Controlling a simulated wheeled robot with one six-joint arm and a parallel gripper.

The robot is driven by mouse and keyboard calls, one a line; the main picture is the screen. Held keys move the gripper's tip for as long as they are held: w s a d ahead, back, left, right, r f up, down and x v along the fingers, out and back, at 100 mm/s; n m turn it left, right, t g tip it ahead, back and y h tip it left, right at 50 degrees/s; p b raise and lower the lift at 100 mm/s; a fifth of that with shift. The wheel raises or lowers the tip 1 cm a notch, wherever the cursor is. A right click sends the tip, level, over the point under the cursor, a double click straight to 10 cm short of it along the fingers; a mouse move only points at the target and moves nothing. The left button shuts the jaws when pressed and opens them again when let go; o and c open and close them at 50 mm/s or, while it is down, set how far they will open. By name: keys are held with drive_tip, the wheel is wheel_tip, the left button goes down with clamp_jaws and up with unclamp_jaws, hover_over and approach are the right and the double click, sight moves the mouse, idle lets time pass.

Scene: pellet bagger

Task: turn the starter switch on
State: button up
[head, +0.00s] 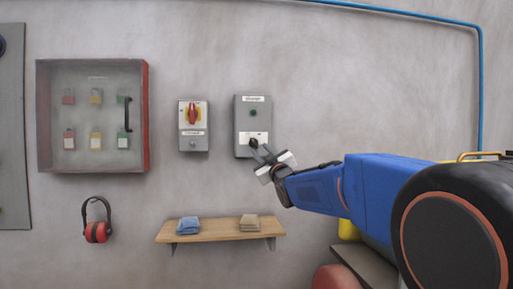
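The starter switch is a small black knob (254,143) on a white label plate, low on a grey wall box (252,107). The box also has a label at its top and a dark green round button or lamp (253,113). My gripper (262,151) reaches in from the right, with its fingertips at the knob's lower right. The fingers partly cover the knob and the plate. I cannot tell whether they touch the knob or how far apart they are.
Further left hangs a red-sided padlock cabinet (141,117). Below are a wooden shelf (217,236) with folded cloths and red ear defenders (96,232). A blue pipe (480,90) runs at right.

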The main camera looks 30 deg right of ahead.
sight(255, 144)
drive_tip(key=shift+x, duration=3)
clamp_jaws()
